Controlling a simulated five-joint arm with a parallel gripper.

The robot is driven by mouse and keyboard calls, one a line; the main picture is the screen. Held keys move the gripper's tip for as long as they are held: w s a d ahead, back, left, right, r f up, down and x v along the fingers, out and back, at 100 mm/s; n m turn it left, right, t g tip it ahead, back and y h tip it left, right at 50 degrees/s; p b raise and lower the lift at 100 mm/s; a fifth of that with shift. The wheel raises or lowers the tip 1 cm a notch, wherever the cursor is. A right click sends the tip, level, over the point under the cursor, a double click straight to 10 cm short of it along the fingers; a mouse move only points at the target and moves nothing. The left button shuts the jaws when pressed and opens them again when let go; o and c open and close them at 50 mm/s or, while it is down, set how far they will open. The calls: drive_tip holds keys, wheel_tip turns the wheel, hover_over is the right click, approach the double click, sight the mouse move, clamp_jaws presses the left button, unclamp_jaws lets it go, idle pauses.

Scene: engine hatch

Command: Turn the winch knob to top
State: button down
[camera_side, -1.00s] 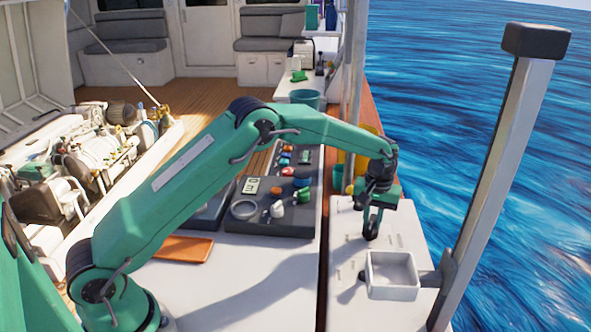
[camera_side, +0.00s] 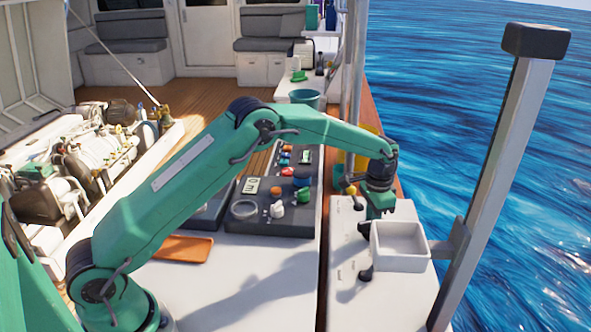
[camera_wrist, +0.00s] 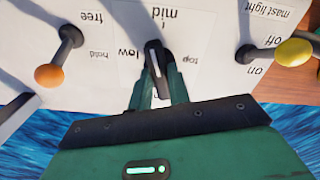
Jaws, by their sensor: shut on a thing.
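The winch knob (camera_wrist: 154,62) is black with a white line on its top. It shows in the wrist view, on a white panel with upside-down labels "low", "mid" and "top". The white line runs nearly upright in the picture, its far end towards "mid". My gripper (camera_wrist: 158,82) is shut on the knob, one finger on each side. In the side view my gripper (camera_side: 378,212) points down at the white panel on the right. The knob is hidden there by my gripper.
In the wrist view an orange-tipped lever (camera_wrist: 48,75) stands left of the knob and a yellow-tipped lever (camera_wrist: 293,52) right of it. In the side view a white open box (camera_side: 400,262) on a post stands close before my gripper. A dark control console (camera_side: 240,224) lies left.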

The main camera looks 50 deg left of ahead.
drive_tip(key=m, duration=0.5)
drive_tip(key=shift+s+m, duration=0.1)
drive_tip(key=shift+m, duration=0.2)
drive_tip(key=m, duration=1)
drive_tip(key=shift+m, duration=0.4)
drive_tip(key=m, duration=0.5)
drive_tip(key=shift+m, duration=0.4)
drive_tip(key=c, duration=1.3)
unclamp_jaws()
